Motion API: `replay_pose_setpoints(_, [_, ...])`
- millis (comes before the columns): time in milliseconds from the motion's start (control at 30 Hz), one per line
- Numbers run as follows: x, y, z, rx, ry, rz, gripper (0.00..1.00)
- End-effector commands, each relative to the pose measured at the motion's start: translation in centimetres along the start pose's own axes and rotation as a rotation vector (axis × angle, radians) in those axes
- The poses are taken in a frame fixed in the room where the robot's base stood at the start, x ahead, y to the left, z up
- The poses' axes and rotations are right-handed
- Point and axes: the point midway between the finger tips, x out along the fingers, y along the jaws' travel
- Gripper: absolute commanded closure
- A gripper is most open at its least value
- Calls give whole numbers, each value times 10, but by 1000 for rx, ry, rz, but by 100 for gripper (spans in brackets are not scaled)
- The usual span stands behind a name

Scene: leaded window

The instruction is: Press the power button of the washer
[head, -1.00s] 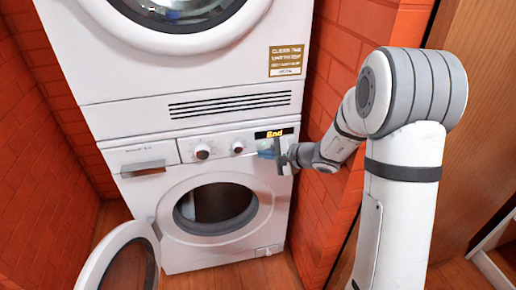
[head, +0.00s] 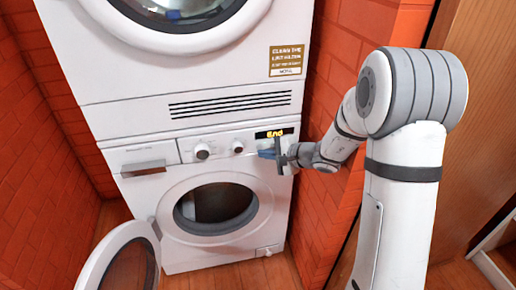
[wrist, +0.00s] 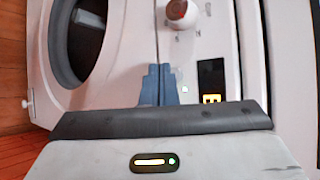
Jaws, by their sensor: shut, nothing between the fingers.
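The white washer (head: 150,220) is the lower machine. Its panel has a display (head: 274,133) reading "End". My gripper (head: 266,153) is at the right part of this panel, just below the display. In the wrist view the blue fingers of my gripper (wrist: 158,70) are shut together and empty, pointing at the panel.
The washer's round door (head: 125,265) stands open at lower left. Two knobs sit on the panel, one of them (head: 202,151) near the drawer (head: 143,169). A second white machine (head: 190,75) is stacked above. Red brick walls (head: 335,110) stand close on both sides.

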Motion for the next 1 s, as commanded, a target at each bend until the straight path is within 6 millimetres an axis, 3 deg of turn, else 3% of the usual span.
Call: replay_pose_setpoints(1000, [8, -6, -6, 0, 0, 0, 100])
